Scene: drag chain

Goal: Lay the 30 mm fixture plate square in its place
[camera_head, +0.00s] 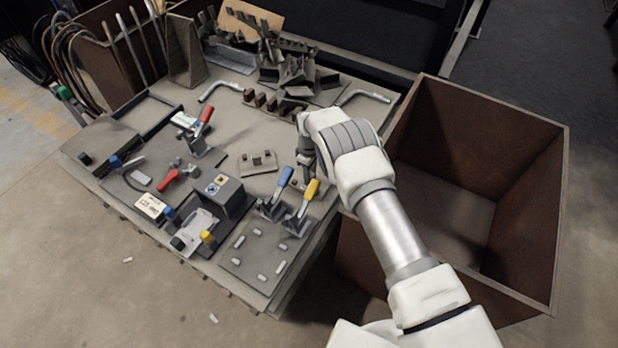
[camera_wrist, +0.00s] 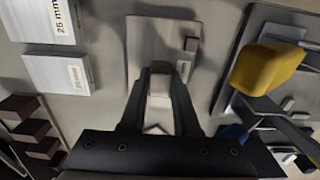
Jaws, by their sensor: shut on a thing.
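A flat grey plate (camera_wrist: 139,45) lies under my gripper in the wrist view. It has a small dark block near one edge and a marking too small to read, so I cannot confirm that it is the 30 mm one. My gripper (camera_wrist: 161,78) is shut on a pale raised block on this plate. In the head view my gripper (camera_head: 304,160) is over the right part of the bench, and the plate there is mostly hidden by my arm. I cannot tell whether the plate touches the bench.
Plates marked 25 mm (camera_wrist: 48,18) and 20 mm (camera_wrist: 60,75) lie beside it. A clamp with a yellow handle (camera_head: 311,190) stands close by, next to a blue-handled clamp (camera_head: 284,178). Another small plate (camera_head: 246,167) lies to the left. A large brown bin (camera_head: 545,205) stands right.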

